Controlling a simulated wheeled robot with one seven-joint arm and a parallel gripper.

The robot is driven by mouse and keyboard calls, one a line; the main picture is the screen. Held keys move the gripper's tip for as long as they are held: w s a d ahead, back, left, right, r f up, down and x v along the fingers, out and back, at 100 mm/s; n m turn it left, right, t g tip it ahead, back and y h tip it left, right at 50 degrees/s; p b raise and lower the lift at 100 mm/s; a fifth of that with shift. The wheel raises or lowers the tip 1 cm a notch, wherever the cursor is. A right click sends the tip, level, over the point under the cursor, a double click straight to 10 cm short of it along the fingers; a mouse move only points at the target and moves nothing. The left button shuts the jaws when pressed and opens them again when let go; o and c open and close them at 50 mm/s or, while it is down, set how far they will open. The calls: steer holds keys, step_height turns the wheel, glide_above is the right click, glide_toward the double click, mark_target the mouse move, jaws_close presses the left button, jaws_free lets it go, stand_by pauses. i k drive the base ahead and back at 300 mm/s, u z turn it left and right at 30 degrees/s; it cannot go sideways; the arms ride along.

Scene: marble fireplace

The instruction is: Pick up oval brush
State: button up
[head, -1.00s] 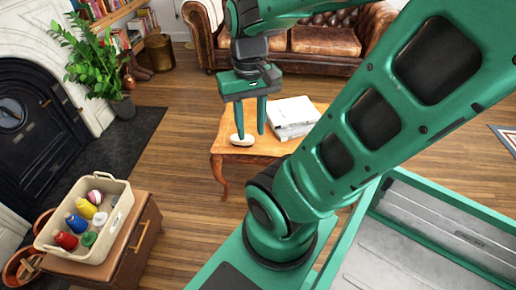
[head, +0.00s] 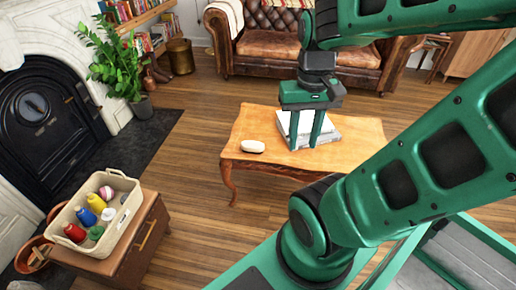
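A pale oval brush (head: 253,146) lies on the left front part of the wooden coffee table (head: 247,124). Its bristles cannot be made out. My green gripper (head: 304,146) is to the right of the brush, with its two fingers pointing down and spread apart. It is open, with nothing seen between the fingers. The fingers are in front of the books in this view, and I cannot tell how high they are above the table.
White-covered books (head: 327,130) lie on the table behind my gripper. A cream bin (head: 126,214) with colourful bottles and a ball stands on a brown cabinet (head: 128,268) at left. A leather sofa (head: 268,47) is behind. Wooden floor lies open left of the table.

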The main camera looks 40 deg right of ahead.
mark_target(253, 147)
steer(key=z, duration=0.05)
steer(key=i, duration=1)
steer(key=u, duration=0.05)
